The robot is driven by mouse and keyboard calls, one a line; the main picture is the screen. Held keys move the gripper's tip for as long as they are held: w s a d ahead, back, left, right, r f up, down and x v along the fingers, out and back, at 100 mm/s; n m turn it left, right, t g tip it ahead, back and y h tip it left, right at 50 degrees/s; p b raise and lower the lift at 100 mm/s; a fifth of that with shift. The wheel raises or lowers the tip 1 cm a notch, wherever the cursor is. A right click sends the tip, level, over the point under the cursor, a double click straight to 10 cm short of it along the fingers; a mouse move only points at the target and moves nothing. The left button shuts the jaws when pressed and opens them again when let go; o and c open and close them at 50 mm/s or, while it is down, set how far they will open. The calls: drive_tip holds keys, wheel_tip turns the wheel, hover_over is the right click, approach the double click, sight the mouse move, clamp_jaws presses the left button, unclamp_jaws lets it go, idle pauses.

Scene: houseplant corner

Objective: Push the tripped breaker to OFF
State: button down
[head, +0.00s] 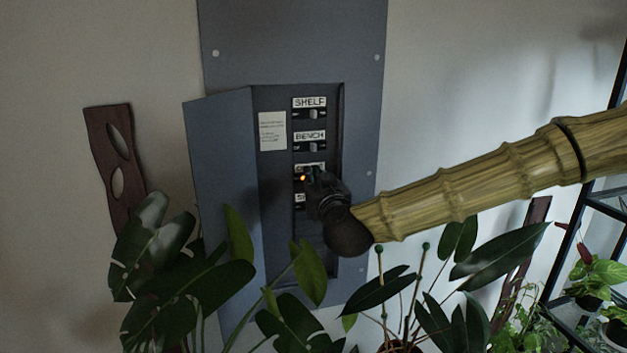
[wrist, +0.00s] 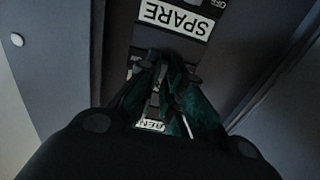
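A grey breaker panel (head: 265,221) on the wall stands with its door (head: 222,190) swung open to the left. Its column holds the SHELF breaker (head: 313,115), the BENCH breaker (head: 313,147) below it, then a breaker with an orange lamp (head: 303,178), its label mostly covered. The lowest label, SPARE (wrist: 175,20), reads upside down in the wrist view. My gripper (head: 312,174) is at the orange-lamp breaker, its fingers hiding that switch. In the wrist view the fingertips (wrist: 168,66) meet and look shut, with nothing seen between them. Contact with the switch cannot be told.
Broad-leaved plants (head: 185,280) stand below and in front of the panel. A black shelf (head: 590,210) with potted plants is at the right. A paper notice (head: 272,131) is left of the breakers. A dark wooden piece (head: 113,150) hangs at the left.

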drive_tip(key=shift+a+h, duration=0.15)
drive_tip(key=shift+h, duration=0.15)
drive_tip(key=shift+a+m+t+h+b, duration=0.15)
drive_tip(key=shift+m+h+b, duration=0.1)
drive_tip(key=shift+m+h, duration=0.5)
drive_tip(key=shift+a+m+t+h+b, duration=0.1)
drive_tip(key=shift+a+m+h+b, duration=0.25)
drive_tip(key=shift+h, duration=0.65)
drive_tip(key=shift+m+t+h+b, duration=0.1)
drive_tip(key=shift+m+h+b, duration=0.05)
drive_tip(key=shift+m+h, duration=0.65)
drive_tip(key=c, duration=1.6)
unclamp_jaws()
drive_tip(key=shift+d, duration=0.1)
drive_tip(key=shift+o, duration=0.2)
drive_tip(key=shift+y, duration=0.35)
drive_tip(key=shift+d+n+y+p, duration=0.2)
drive_tip(key=shift+n+y+p, duration=0.05)
drive_tip(key=shift+n+y, duration=0.35)
drive_tip(key=shift+d+n+y+p, duration=0.2)
drive_tip(key=shift+n+y, duration=0.3)
drive_tip(key=shift+y, duration=0.2)
